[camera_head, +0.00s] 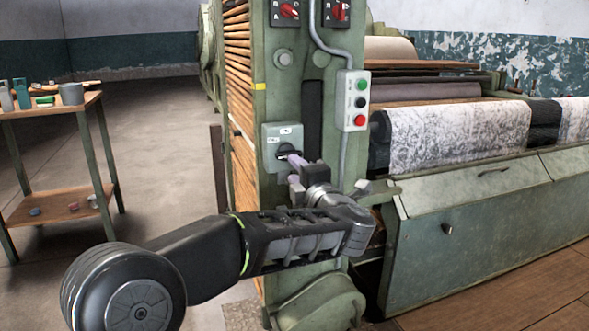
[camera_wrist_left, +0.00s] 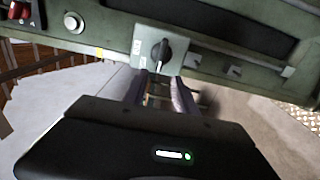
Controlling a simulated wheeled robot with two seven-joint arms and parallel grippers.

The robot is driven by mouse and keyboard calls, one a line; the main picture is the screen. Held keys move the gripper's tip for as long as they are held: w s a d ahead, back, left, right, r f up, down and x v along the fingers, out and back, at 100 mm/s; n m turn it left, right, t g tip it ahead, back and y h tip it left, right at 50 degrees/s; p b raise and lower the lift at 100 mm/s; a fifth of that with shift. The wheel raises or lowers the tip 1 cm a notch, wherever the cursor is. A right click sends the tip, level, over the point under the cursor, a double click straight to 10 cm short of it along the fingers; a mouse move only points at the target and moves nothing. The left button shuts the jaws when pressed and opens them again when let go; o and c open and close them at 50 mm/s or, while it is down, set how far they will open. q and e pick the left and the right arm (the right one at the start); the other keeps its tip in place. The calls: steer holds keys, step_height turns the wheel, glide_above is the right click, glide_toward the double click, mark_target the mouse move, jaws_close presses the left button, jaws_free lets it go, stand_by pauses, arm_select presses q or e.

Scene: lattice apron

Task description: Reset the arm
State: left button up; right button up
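My left gripper (camera_head: 296,160) reaches in front of the green machine column in the head view, close to a grey switch box (camera_head: 272,134) with a black rotary knob (camera_head: 284,150). In the left wrist view, the two fingers of my left gripper (camera_wrist_left: 160,88) are apart, with a gap between them. The black knob (camera_wrist_left: 160,52) on the switch box (camera_wrist_left: 140,40) lies just beyond the fingertips. Nothing shows held between the fingers. Whether a fingertip touches the knob I cannot tell. My right gripper is not in view.
A button box (camera_head: 353,100) with green, black and red buttons hangs right of the arm. The machine with patterned cloth (camera_head: 455,130) fills the right side. A wooden table (camera_head: 50,108) with small items stands at the left. Open floor (camera_head: 165,140) lies between table and machine.

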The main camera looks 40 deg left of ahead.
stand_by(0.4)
